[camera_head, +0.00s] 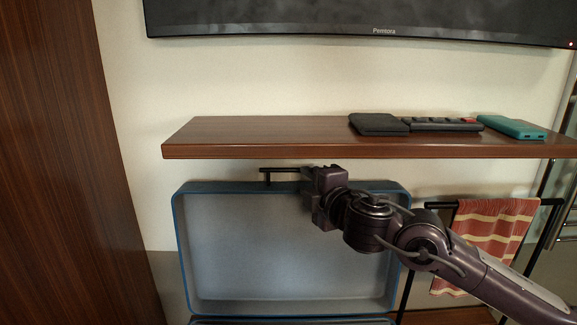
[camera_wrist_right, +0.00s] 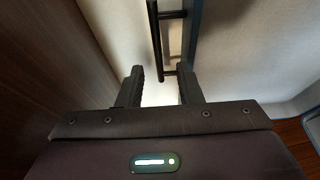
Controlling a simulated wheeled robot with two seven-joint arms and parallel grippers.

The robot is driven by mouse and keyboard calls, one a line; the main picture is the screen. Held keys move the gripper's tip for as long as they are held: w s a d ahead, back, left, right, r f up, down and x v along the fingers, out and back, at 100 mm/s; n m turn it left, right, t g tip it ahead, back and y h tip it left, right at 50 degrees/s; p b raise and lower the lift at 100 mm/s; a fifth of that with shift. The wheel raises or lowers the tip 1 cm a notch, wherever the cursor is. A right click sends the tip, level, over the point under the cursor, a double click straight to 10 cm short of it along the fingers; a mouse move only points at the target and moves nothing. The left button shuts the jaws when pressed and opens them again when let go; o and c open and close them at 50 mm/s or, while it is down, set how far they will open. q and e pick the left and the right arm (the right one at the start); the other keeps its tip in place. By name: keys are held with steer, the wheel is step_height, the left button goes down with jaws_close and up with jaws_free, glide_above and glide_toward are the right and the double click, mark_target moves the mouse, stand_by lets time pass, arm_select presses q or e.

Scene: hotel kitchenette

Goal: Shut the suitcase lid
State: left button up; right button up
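The suitcase lid (camera_head: 285,250) stands upright and open below the shelf, its grey inside facing me and its blue rim around it. A black handle (camera_head: 268,170) sticks up from the lid's top edge. Only a blue strip of the suitcase base (camera_head: 290,321) shows at the bottom. My right gripper (camera_head: 308,186) is at the lid's top edge, just right of the handle. In the right wrist view its two fingers (camera_wrist_right: 162,76) are apart and empty. The handle bar (camera_wrist_right: 154,30) lies beyond the fingertips; contact cannot be told. My left gripper is not in view.
A wooden shelf (camera_head: 250,139) juts out just above the lid and gripper, carrying a black case (camera_head: 378,123), a remote (camera_head: 440,124) and a teal box (camera_head: 513,127). A rack with a striped towel (camera_head: 490,235) stands right. A wooden panel (camera_head: 60,160) is at left.

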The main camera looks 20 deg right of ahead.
mark_target(293, 171)
steer(key=w, duration=0.4)
steer(key=w+a, duration=0.1)
steer(key=w, duration=0.2)
steer(key=shift+f, duration=0.2)
jaws_close()
